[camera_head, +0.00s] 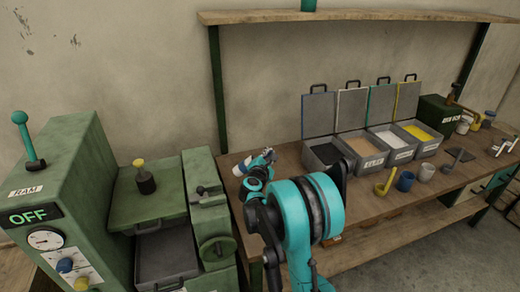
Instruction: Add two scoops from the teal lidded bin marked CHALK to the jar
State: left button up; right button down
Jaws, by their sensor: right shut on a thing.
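The teal-lidded bin (396,152) stands open on the bench with white powder in it. Its lid (381,104) is raised, and the writing on its front label is too small to read. My right gripper (262,160) is at the bench's left end, well left of the bins. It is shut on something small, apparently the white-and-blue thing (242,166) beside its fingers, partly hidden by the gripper. Which vessel is the jar I cannot tell; a whitish cup (426,172) and a blue cup (405,181) stand in front of the bins. My left gripper is out of view.
Other open bins hold dark (326,154), tan (362,148) and yellow (418,134) material. A yellow scoop (384,184) and a grey scoop (455,158) lie in front. A green box (438,114) stands at right. A green press (65,190) reading OFF fills the left.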

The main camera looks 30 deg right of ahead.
jog(key=s+d+f+m+t+y+b, duration=0.1)
jog(key=d+f+m+b, duration=0.1)
jog(key=f+m+b, duration=0.3)
jog(key=s+d+f+m+t+y+b, duration=0.1)
jog(key=f+m+b, duration=0.3)
jog(key=f, duration=0.5)
jog(key=shift+s+d+m+y+b, duration=0.45)
jog(key=shift+s+m, duration=0.2)
jog(key=shift+m, duration=0.25)
jog(key=shift+f, duration=0.1)
dwell(0.6)
